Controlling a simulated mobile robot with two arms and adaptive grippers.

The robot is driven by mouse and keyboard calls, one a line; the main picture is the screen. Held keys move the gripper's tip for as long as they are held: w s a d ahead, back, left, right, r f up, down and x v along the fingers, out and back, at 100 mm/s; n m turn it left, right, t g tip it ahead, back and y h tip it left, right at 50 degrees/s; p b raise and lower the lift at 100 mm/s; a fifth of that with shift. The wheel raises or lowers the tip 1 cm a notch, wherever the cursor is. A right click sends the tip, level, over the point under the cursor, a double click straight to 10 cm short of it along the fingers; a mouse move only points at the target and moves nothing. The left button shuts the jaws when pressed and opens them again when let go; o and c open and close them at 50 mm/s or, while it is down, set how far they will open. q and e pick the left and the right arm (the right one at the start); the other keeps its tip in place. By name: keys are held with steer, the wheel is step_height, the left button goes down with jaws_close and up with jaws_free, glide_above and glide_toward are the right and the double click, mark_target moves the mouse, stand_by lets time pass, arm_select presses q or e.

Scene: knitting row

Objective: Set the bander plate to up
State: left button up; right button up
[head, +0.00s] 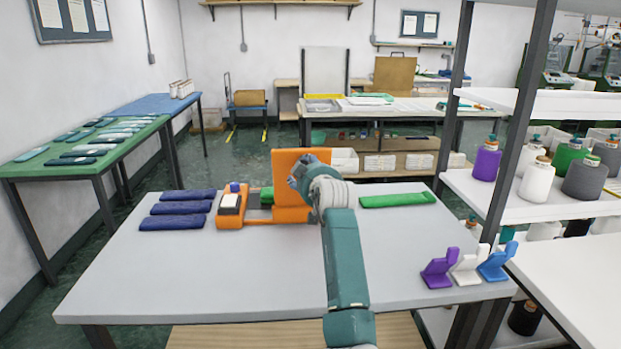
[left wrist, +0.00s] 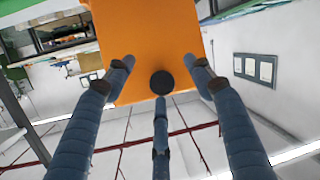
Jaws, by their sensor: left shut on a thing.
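The orange bander (head: 258,224) stands on the grey table, with a low base and a tall orange plate (head: 285,166) that stands upright. In the left wrist view the plate (left wrist: 150,35) fills the top middle, with a round black knob (left wrist: 161,83) between the fingers of my left gripper (left wrist: 161,76). The left gripper is shut on the knob; the exact contact is hard to see. My right gripper is not in view.
Several dark blue folded bands (head: 180,208) lie left of the bander, and green bands lie behind it and to its right (head: 397,200). Purple, white and blue stands (head: 440,268) sit at the table's right front. Shelves with yarn cones (head: 485,163) stand at the right.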

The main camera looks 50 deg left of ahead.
arm_select(q)
steer(key=v, duration=1)
steer(key=shift+r, duration=0.2)
